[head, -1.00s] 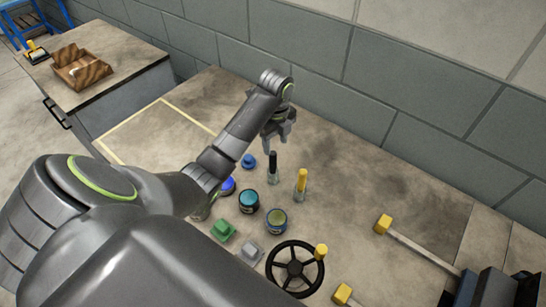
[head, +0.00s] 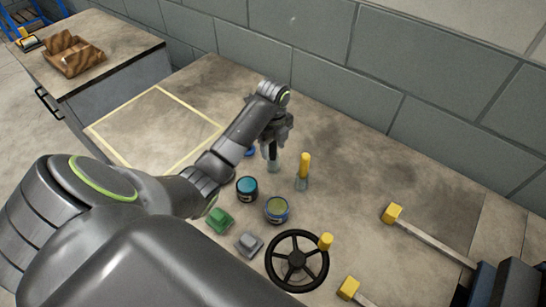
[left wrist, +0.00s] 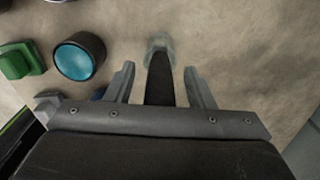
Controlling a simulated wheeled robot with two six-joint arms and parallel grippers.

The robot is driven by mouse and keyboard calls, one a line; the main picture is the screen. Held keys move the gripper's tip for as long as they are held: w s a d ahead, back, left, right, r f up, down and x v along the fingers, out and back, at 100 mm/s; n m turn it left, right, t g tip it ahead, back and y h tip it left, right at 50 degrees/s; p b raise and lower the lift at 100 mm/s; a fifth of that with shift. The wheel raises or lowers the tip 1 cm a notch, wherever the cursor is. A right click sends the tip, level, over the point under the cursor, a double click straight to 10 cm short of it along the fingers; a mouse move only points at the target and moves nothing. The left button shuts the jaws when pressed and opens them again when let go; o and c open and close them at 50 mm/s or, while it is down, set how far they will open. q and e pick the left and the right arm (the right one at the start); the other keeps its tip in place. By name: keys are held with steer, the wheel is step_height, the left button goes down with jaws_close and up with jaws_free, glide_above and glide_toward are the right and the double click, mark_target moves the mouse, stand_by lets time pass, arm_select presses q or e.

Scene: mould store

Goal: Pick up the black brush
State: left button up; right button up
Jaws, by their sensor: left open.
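The black brush (head: 273,154) stands upright on the table, its black handle up and its pale bristle end down. In the left wrist view the black brush (left wrist: 160,80) lies between the two open fingers, with a gap on each side. My left gripper (head: 274,140) is open around the upper part of the handle, which it partly hides in the head view. The left wrist view shows both fingertips of my left gripper (left wrist: 159,72). My right gripper is not in view.
A yellow-handled brush (head: 303,170) stands close to the right. A black handwheel (head: 297,260) lies in front. The table's right middle is clear.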

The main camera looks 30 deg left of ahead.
arm_select(q)
steer(key=shift+f, duration=0.4)
jaws_close()
steer(key=shift+r, duration=1.45)
step_height(320, 180, up, 6)
steer(key=p, duration=0.4)
steer(key=shift+f+p, duration=0.15)
steer(key=shift+p, duration=0.2)
steer(key=shift+r+p, duration=0.75)
steer(key=shift+f, duration=0.1)
